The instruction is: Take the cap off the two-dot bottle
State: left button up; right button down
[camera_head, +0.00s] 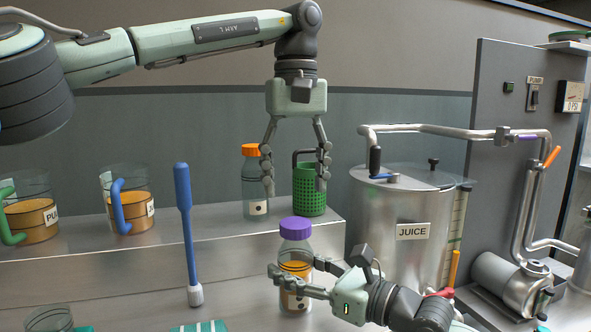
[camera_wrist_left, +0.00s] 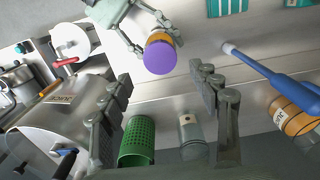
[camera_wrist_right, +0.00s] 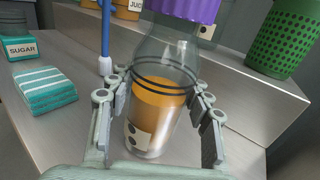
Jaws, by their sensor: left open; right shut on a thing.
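The two-dot bottle (camera_head: 294,268) stands upright on the steel counter with orange liquid inside and its purple cap (camera_head: 296,228) on. Its label with dark dots shows in the right wrist view (camera_wrist_right: 134,134). My right gripper (camera_head: 298,275) is shut around the bottle's body, one finger on each side, below the cap. My left gripper (camera_head: 296,182) is open and empty, pointing down above and behind the cap. In the left wrist view the purple cap (camera_wrist_left: 159,57) lies beyond the open fingertips, with the right gripper's fingers beside the bottle.
An orange-capped bottle (camera_head: 256,180) and a green perforated basket (camera_head: 309,190) stand on the raised shelf behind. A blue-handled brush (camera_head: 185,225) stands to the left. Juice jugs (camera_head: 128,205) are further left. The steel juice tank (camera_head: 400,235) is close on the right.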

aim_at(295, 223)
pick_arm(q)
notch_tip(295, 223, down, 7)
jog(key=shift+r, duration=0.2)
jog(key=shift+c, duration=0.6)
